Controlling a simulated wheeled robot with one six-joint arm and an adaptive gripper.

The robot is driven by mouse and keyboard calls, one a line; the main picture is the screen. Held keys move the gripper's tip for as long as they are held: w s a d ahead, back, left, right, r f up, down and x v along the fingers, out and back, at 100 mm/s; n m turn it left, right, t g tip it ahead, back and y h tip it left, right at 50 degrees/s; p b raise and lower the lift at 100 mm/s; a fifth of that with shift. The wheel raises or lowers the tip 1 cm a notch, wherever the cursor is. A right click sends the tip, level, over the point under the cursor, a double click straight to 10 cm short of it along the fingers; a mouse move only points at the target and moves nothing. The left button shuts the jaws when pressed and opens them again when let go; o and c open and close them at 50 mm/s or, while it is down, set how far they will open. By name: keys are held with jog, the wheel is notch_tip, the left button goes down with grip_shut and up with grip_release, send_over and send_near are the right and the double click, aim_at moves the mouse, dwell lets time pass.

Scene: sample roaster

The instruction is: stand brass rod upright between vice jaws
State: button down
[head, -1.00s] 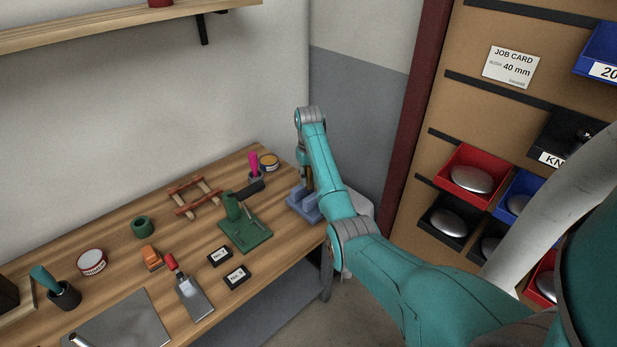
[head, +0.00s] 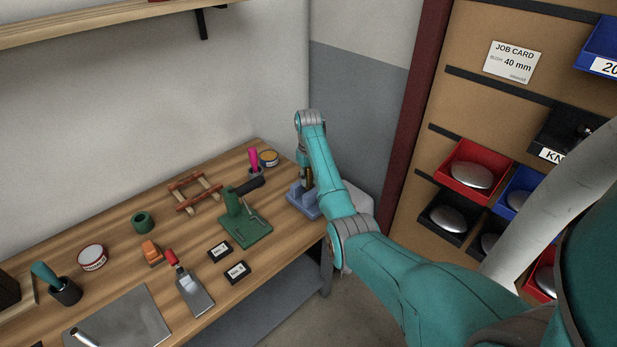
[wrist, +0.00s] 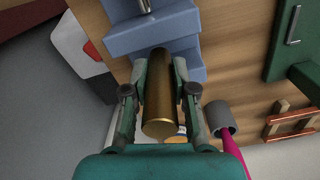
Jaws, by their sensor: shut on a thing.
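The brass rod (wrist: 160,108) is between the two fingers of my gripper (wrist: 160,80), which is shut on it. In the wrist view its near end faces the camera and its far end points at the blue vice (wrist: 150,35). In the head view the vice (head: 299,200) stands at the bench's right end, with my gripper (head: 307,180) directly over it. The rod looks about upright there, though the arm partly hides it. I cannot tell how far its lower end is down between the jaws.
A green tool stand (head: 245,228) and a pink-handled tool in a grey cup (head: 255,163) are left of the vice. A yellow-labelled tin (head: 269,158) is behind. The wall and bins (head: 473,172) are to the right.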

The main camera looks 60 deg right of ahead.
aim_at(309, 186)
jog(key=shift+f, duration=1.95)
jog(key=c, duration=0.9)
grip_release()
jog(key=shift+o, duration=0.2)
jog(key=shift+r, duration=0.1)
notch_tip(309, 186, up, 12)
jog(key=shift+f, duration=0.1)
